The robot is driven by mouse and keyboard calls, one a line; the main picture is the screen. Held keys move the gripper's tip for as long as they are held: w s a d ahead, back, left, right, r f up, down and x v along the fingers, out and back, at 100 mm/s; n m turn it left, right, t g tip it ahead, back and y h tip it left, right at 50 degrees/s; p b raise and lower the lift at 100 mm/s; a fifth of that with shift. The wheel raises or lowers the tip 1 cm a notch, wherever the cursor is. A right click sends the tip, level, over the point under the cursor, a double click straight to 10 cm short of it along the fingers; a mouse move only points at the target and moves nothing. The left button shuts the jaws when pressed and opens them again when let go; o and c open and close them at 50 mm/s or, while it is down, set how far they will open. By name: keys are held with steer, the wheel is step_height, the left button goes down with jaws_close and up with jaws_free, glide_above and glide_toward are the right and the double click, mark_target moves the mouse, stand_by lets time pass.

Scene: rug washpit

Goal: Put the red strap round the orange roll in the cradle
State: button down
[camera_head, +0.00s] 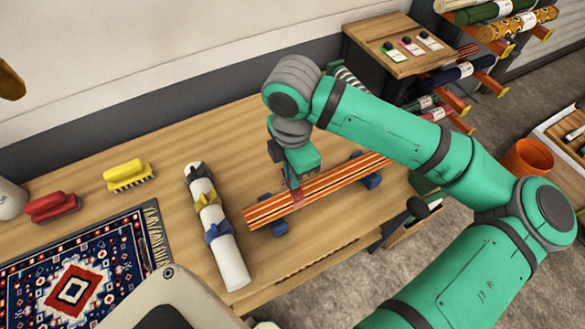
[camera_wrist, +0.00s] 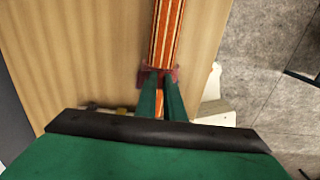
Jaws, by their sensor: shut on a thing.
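The orange striped roll (camera_head: 325,189) lies on two blue cradle blocks (camera_head: 279,227) on the wooden table. It also shows running up the wrist view (camera_wrist: 167,35). My gripper (camera_head: 291,187) points down at the roll's left half. Its fingers, also in the wrist view (camera_wrist: 161,88), are shut on the red strap (camera_wrist: 146,72). The strap lies across the roll at the fingertips and shows on both sides of it. In the head view the red strap (camera_head: 297,196) is partly hidden by the gripper. I cannot tell whether it passes under the roll.
A white roll (camera_head: 231,262) with yellow and blue straps lies left of the cradle. Yellow (camera_head: 127,175) and red (camera_head: 52,207) brushes and a patterned rug (camera_head: 75,275) are further left. A small wooden stand (camera_head: 385,45) is behind. Bare table lies between the white roll and the cradle.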

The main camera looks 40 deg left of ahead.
steer(key=shift+f, duration=2.3)
steer(key=c, duration=1.8)
jaws_free()
steer(key=shift+r, duration=0.1)
step_height(320, 180, up, 11)
steer(key=shift+f, duration=0.2)
